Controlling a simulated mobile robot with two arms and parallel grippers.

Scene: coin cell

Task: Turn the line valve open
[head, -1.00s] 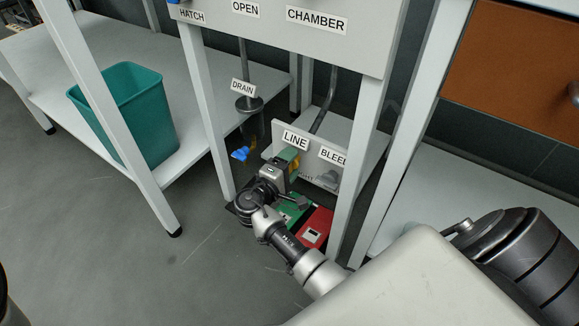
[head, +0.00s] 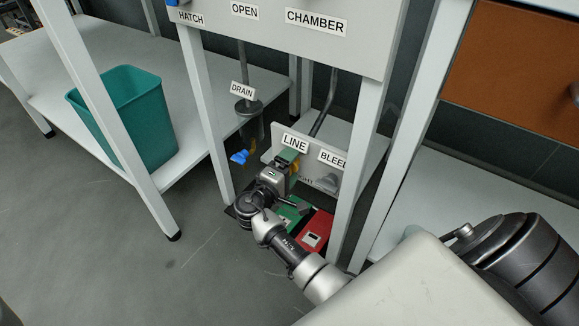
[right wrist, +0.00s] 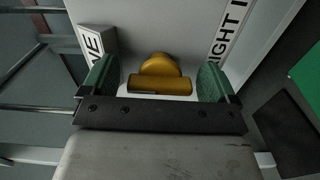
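The line valve's yellow handle (right wrist: 160,78) shows in the right wrist view as a wide bar in front of a round hub. In the head view it is a small, mostly hidden yellow patch (head: 295,168) below the LINE label (head: 295,143). My right gripper (head: 288,158) is at the valve in the head view. In the right wrist view my right gripper (right wrist: 159,82) is open, with its green pads on either side of the handle. A gap shows between the handle and each pad. My left gripper is out of view.
A grey BLEED knob (head: 328,184) sits right of the line valve on the same panel. Green (head: 292,212) and red (head: 316,232) boxes lie below. White frame legs (head: 208,110) flank this space.

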